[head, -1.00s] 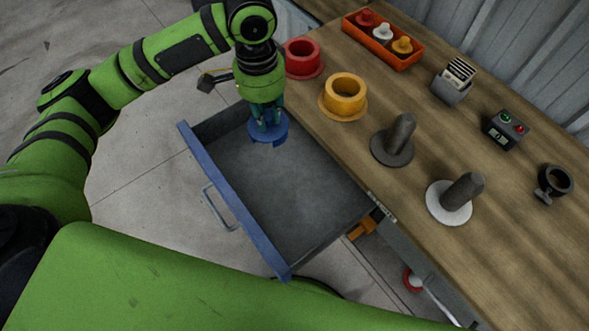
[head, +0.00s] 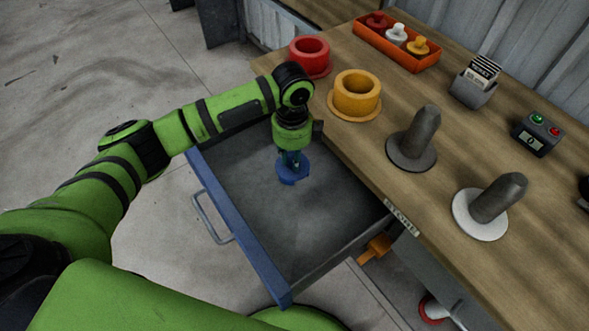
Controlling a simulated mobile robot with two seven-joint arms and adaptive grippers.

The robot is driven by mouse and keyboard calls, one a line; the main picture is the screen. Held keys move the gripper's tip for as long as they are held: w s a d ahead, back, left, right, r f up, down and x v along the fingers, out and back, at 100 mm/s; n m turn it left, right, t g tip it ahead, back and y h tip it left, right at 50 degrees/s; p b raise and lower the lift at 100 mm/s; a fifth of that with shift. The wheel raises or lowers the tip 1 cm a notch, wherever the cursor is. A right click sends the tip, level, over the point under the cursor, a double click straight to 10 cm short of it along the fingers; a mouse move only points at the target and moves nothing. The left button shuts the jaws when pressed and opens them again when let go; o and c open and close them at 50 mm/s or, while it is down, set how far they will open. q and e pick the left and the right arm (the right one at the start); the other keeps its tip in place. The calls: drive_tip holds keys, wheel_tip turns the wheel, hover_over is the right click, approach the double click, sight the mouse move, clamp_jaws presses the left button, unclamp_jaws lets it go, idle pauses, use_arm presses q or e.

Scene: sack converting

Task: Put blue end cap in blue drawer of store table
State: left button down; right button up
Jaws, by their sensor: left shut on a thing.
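The blue end cap (head: 292,171) is in my left gripper (head: 290,160), which is shut on it and points down. Cap and gripper are over the inside of the open blue drawer (head: 237,229), toward its back half. I cannot tell whether the cap touches the drawer floor. The drawer has a blue front with a metal handle and a grey, otherwise empty floor. It is pulled out from the wooden store table (head: 460,140). My right gripper is not in view.
On the table stand a red end cap (head: 309,58), a yellow end cap (head: 356,95), two grey posts (head: 424,131) (head: 498,198), an orange tray (head: 397,45) with small knobs, a card holder (head: 477,86) and a button box (head: 538,134). An orange part (head: 375,249) sits beside the drawer.

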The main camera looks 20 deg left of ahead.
use_arm(q)
drive_tip(key=shift+f, duration=0.7)
wheel_tip(320, 180, down, 3)
drive_tip(key=shift+f, duration=0.25)
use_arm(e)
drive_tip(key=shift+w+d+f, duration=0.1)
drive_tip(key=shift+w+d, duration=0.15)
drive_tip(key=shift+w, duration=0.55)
use_arm(q)
drive_tip(key=c, duration=1.1)
unclamp_jaws()
wheel_tip(320, 180, up, 11)
drive_tip(key=shift+f, duration=0.1)
drive_tip(key=shift+r+p, duration=0.3)
drive_tip(key=shift+r, duration=0.45)
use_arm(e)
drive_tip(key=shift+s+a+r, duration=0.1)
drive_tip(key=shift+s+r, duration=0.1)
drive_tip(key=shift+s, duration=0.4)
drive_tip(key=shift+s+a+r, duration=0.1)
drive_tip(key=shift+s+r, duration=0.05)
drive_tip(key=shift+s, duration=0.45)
